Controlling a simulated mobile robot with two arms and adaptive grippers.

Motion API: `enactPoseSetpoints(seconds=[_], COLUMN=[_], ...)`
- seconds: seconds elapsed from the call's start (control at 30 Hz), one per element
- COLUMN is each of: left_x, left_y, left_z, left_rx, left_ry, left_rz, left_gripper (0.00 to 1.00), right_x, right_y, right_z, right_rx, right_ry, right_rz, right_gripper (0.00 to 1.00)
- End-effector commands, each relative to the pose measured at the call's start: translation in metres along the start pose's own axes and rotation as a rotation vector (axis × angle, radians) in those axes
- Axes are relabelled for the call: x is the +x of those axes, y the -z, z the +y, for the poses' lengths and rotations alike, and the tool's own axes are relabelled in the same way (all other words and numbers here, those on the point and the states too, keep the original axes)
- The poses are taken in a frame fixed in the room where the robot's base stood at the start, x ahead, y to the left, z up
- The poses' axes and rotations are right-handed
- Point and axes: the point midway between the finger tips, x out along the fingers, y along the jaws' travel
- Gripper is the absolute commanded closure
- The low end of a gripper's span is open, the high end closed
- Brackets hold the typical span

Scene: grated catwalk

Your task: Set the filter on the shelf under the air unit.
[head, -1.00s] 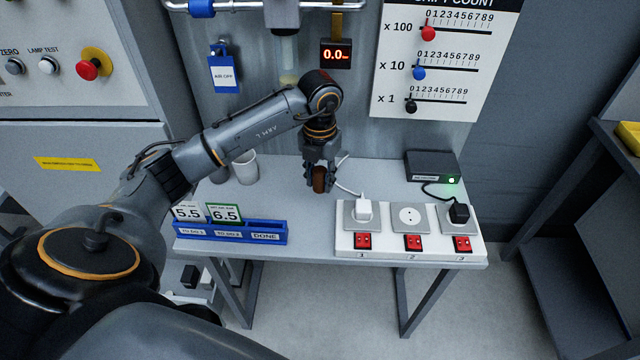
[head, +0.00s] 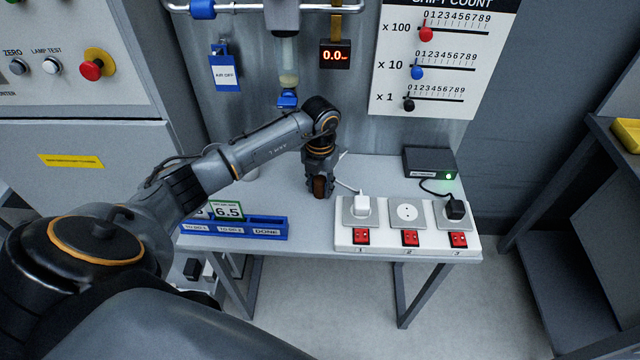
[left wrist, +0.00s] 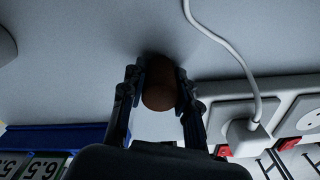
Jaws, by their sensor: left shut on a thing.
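My left gripper (head: 319,190) points down over the light grey shelf (head: 385,180) under the air unit. It is shut on a brown, rounded piece, which I take to be the filter (head: 319,186). In the left wrist view the filter (left wrist: 159,95) sits between the two dark fingers, with a dark shadow on the surface close by it. I cannot tell whether it touches the shelf. The air unit (head: 288,60), with a clear bowl and a blue lower end, hangs on the wall behind my arm. My right gripper is not in view.
Right of the gripper stands a socket board (head: 408,240) with a white plug (head: 362,205), its cable running near the gripper. A blue card tray (head: 262,222) lies front left. A grey box (head: 430,160) with a green light is at back right.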

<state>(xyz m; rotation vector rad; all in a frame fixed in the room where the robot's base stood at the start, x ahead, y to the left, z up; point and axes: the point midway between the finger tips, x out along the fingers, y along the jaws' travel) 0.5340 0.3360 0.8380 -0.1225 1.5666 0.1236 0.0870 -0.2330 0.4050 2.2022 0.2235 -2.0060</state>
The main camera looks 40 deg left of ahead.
Motion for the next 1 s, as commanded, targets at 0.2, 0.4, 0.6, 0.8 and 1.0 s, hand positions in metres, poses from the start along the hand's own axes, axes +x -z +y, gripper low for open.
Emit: enactPoseSetpoints(seconds=[0.2,0.4,0.6,0.8,1.0], left_x=[0.003,0.003,-0.003,-0.034,-0.078], left_y=[0.0,0.0,0.0,-0.002,-0.001], left_z=[0.0,0.0,0.0,0.0,0.0], left_rx=[0.0,0.0,0.0,0.001,0.001], left_ry=[0.0,0.0,0.0,0.0,0.0], left_rz=[0.0,0.0,-0.001,-0.005,-0.006], left_gripper=[0.49,0.47,0.47,0.47,0.47], right_x=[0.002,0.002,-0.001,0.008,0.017], right_y=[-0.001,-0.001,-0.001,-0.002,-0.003], right_z=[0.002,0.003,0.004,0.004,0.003], right_rx=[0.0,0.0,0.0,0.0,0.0], right_ry=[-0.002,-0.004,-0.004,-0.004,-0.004], right_rz=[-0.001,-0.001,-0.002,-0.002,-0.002], right_gripper=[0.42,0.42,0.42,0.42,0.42])
